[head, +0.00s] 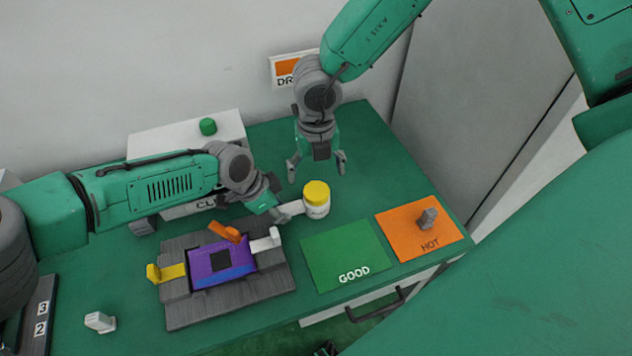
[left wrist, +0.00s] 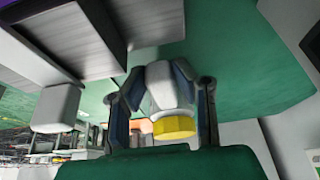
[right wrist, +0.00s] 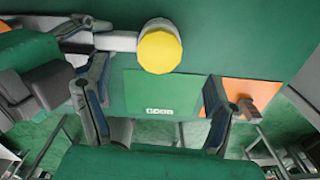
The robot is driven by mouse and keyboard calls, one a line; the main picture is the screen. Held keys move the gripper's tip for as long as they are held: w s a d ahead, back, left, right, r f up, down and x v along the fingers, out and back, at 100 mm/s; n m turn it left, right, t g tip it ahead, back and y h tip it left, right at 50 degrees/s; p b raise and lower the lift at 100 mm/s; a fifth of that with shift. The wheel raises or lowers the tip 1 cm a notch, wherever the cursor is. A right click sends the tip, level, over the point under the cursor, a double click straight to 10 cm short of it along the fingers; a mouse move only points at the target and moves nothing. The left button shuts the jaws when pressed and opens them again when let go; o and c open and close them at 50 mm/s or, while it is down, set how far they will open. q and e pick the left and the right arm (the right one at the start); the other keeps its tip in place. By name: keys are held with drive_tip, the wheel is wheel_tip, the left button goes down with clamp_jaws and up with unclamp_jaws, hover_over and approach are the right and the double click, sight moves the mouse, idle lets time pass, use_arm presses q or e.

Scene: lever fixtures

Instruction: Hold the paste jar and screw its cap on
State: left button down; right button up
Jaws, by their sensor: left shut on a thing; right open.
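The paste jar (head: 317,211) is white and stands upright on the green table. Its yellow cap (head: 316,192) sits on top of it; how tight it is cannot be told. A pale bar (head: 292,207) sticks out from the jar's left side. My left gripper (head: 276,211) is shut on this bar; the jar also shows beyond its fingers in the left wrist view (left wrist: 168,98). My right gripper (head: 317,166) is open and empty, pointing down behind and above the jar. The right wrist view shows the cap (right wrist: 160,52) beyond its fingers, near the top.
A green GOOD mat (head: 346,252) and an orange HOT mat (head: 405,240) with a grey piece (head: 427,219) lie to the jar's right. A grey fixture (head: 185,315) with a purple plate (head: 220,262) and orange lever (head: 226,232) stands at front left. A white box (head: 180,135) stands behind.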

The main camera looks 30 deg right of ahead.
sight(316, 189)
wheel_tip(316, 189, up, 6)
drive_tip(key=shift+f, duration=0.15)
use_arm(q)
drive_tip(key=c, duration=1.2)
unclamp_jaws()
drive_tip(key=shift+r, duration=0.1)
